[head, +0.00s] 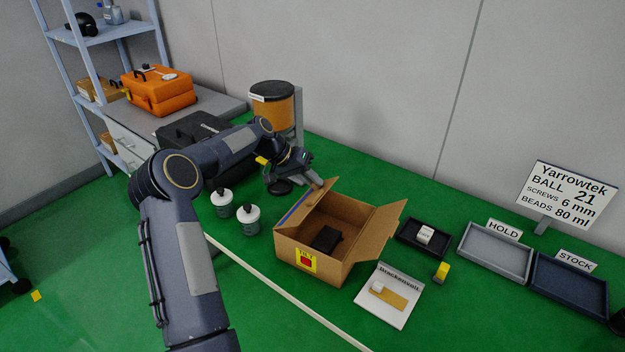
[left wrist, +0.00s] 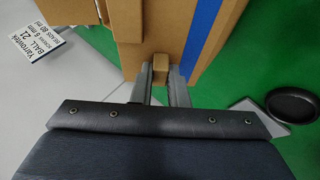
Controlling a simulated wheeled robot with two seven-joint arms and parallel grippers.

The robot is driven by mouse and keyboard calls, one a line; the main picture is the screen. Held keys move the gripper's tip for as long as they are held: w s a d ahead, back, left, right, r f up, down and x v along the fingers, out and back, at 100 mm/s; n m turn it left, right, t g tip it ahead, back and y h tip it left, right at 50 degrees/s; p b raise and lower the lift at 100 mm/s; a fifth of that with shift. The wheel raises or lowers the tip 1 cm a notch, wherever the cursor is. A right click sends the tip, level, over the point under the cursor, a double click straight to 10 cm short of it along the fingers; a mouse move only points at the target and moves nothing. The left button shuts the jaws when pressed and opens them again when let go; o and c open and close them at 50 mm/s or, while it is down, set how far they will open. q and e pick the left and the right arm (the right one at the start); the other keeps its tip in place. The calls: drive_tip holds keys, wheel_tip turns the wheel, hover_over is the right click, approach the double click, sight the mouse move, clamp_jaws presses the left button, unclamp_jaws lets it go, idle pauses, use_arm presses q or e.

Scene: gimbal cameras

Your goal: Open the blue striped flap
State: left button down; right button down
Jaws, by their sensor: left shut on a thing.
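A brown cardboard box (head: 328,261) stands on the green surface, its top open and a black block (head: 326,239) inside. The blue striped flap (head: 299,209) is on the box's left side, raised; its stripe also shows in the left wrist view (left wrist: 202,42). My left gripper (head: 317,185) is at the far end of this flap. In the left wrist view its fingers (left wrist: 161,78) are shut on a small brown tab (left wrist: 160,66) at the flap's edge. The opposite flap (head: 378,231) leans outward to the right. My right gripper is not in view.
A black case (head: 190,130) lies behind my left arm.

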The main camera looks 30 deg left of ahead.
use_arm(q)
drive_tip(key=c, duration=1.4)
unclamp_jaws()
drive_tip(key=b+v, duration=0.1)
drive_tip(key=v, duration=0.7)
drive_tip(key=shift+d, duration=0.15)
